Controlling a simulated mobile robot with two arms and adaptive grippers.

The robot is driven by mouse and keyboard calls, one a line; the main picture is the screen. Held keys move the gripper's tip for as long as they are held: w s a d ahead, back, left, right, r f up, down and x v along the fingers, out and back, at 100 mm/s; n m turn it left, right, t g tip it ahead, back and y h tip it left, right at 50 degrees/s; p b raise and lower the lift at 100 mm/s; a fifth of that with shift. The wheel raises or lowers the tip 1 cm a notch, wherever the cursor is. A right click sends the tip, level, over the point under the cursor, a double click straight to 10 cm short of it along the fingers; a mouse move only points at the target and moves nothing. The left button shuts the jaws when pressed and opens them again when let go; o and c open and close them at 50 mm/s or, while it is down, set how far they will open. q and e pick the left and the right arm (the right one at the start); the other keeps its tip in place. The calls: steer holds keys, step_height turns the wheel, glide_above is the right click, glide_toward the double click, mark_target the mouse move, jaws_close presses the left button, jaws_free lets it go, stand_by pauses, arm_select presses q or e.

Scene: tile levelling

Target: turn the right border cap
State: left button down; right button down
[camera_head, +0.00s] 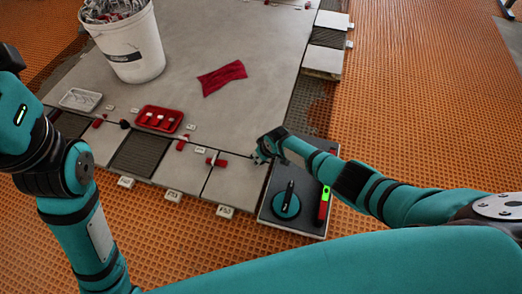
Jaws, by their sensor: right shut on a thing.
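My right gripper (262,157) is low over the border tiles, near the seam to the right of the light grey tile (233,186). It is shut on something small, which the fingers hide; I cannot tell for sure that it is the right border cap. A red cap (217,162) stands on the seam to the left of the gripper, apart from it. More red caps, one of them (182,143), sit further left along the border. My left arm rises at the left edge; its gripper is not visible.
A dark tray (265,210) with a teal suction cup (286,204) and a red-green tool (324,203) lies right of the tiles. A red tray (160,119), white tray (80,99), white bucket (135,55) and red cloth (222,78) lie behind.

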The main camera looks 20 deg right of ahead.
steer(key=m, duration=0.1)
steer(key=m+h+p, duration=0.1)
steer(key=shift+s+a+m, duration=0.15)
steer(key=shift+m, duration=0.25)
steer(key=m+h, duration=0.1)
steer(key=m, duration=0.1)
steer(key=shift+m, duration=0.4)
steer(key=m+h, duration=0.1)
steer(key=m, duration=0.1)
steer(key=m+h+b, duration=0.1)
steer(key=m, duration=0.1)
steer(key=shift+f+m+g, duration=0.1)
steer(key=shift+m+g, duration=0.2)
steer(key=shift+m, duration=0.1)
steer(key=c, duration=1)
jaws_free()
steer(key=shift+a+r, duration=0.1)
steer(key=shift+r, duration=0.1)
